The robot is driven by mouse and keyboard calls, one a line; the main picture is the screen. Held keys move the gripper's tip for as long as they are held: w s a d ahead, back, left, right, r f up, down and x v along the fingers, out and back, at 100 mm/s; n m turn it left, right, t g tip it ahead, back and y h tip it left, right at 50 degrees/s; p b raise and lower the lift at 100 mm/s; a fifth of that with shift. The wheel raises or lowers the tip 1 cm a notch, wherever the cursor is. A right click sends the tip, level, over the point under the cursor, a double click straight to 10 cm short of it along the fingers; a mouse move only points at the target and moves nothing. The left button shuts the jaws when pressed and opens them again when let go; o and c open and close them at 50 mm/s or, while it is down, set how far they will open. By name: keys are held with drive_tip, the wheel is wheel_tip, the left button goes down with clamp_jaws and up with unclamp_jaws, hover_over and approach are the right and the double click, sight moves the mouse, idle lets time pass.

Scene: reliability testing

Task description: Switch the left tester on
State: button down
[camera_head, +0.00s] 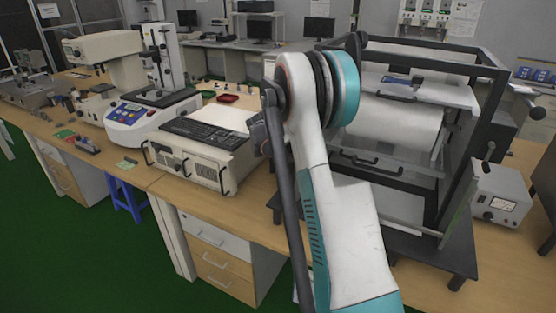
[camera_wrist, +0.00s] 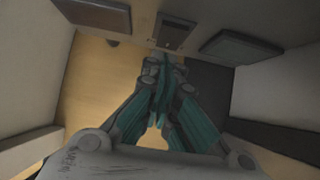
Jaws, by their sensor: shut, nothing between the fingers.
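In the head view, a white tester with a blue control panel (camera_head: 133,112) and an upright column stands on the left bench. The black-framed drum machine (camera_head: 400,125) stands to the right, behind my arm. I cannot tell for sure which one is the left tester. My gripper (camera_wrist: 160,68) shows in the wrist view, its teal fingers shut and empty. The fingertips are just below a small dark plate (camera_wrist: 175,34) on a pale surface. Whether they touch it, I cannot tell. My arm hides the gripper in the head view.
A beige rack unit (camera_head: 200,165) with a black keyboard (camera_head: 205,132) on top sits left of my arm. A small meter box (camera_head: 498,195) stands at the right. In the wrist view, pale walls flank the gripper closely, and a dark panel (camera_wrist: 240,47) is at upper right.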

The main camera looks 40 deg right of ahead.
drive_tip(key=shift+w+d, duration=0.1)
drive_tip(key=shift+d, duration=0.1)
drive_tip(key=shift+w+d+f, duration=0.1)
drive_tip(key=shift+d+f, duration=0.05)
drive_tip(key=shift+d, duration=0.15)
idle(0.4)
drive_tip(key=shift+r+p, duration=0.55)
drive_tip(key=shift+r, duration=0.25)
drive_tip(key=shift+a, duration=0.15)
